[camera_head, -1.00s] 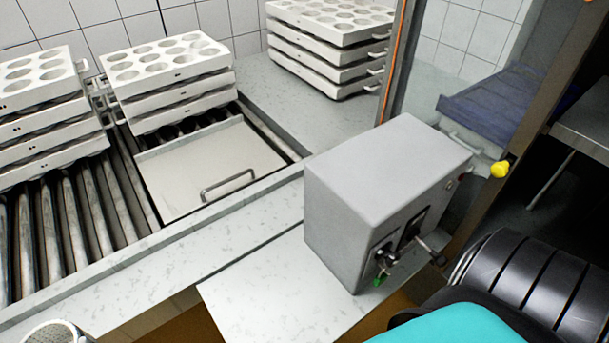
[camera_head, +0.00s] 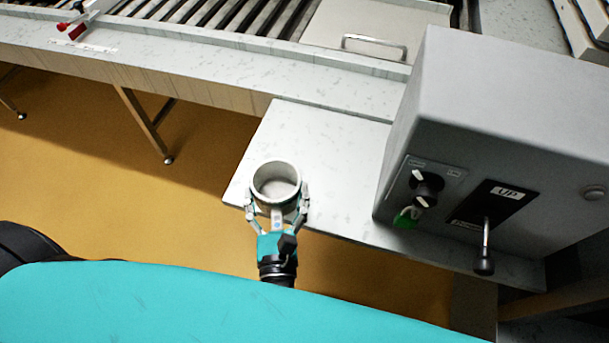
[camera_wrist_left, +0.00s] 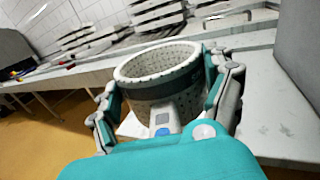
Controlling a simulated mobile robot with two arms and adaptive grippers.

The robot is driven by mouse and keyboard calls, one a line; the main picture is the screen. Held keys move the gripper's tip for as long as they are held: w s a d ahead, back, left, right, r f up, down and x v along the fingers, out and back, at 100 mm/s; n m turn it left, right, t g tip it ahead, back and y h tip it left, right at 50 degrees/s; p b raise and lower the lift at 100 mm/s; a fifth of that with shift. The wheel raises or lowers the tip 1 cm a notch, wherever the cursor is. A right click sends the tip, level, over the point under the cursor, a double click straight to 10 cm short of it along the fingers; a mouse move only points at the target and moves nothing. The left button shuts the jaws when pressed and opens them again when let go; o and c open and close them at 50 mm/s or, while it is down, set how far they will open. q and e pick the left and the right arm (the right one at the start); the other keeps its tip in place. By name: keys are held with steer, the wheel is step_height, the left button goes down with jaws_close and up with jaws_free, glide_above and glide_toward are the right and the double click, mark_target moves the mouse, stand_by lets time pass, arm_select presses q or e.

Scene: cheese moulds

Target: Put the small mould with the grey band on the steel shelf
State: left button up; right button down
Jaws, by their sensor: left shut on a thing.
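The small mould (camera_head: 276,183) is a pale, round, open cup, upright and empty-looking. My left gripper (camera_head: 277,203) is shut on it, with a finger on each side. The steel shelf (camera_head: 325,155) is a pale flat plate jutting from the counter. The mould appears over its left front corner in the head view; I cannot tell the height between them. My right gripper is not in view.
A grey control box (camera_head: 500,120) with a knob and a lever stands at the shelf's right. Behind runs the counter edge (camera_head: 220,65) with a roller conveyor and a handled plate (camera_head: 375,30). A red-handled item (camera_head: 80,25) lies at upper left. The shelf's middle is bare.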

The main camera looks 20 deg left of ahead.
arm_select(q)
steer(key=shift+d+f+y+b, duration=0.15)
steer(key=shift+f+b, duration=0.1)
steer(key=shift+f, duration=0.3)
steer(key=shift+d+f+y+b, duration=0.15)
steer(key=shift+f+b, duration=0.05)
steer(key=shift+f, duration=0.35)
steer(key=w, duration=0.9)
steer(key=w+f+p, duration=0.1)
steer(key=w, duration=0.4)
steer(key=shift+w+d, duration=0.1)
steer(key=shift+w, duration=0.25)
steer(key=shift+w+f, duration=0.1)
steer(key=shift+w, duration=0.25)
steer(key=shift+w+f, duration=0.15)
steer(key=shift+f, duration=1.65)
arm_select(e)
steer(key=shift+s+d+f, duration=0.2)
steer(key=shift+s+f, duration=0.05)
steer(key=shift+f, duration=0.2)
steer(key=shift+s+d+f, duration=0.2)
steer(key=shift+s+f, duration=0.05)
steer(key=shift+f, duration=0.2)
arm_select(q)
steer(key=shift+f+b, duration=0.1)
steer(key=shift+b, duration=0.2)
steer(key=o, duration=1.1)
steer(key=shift+c, duration=0.2)
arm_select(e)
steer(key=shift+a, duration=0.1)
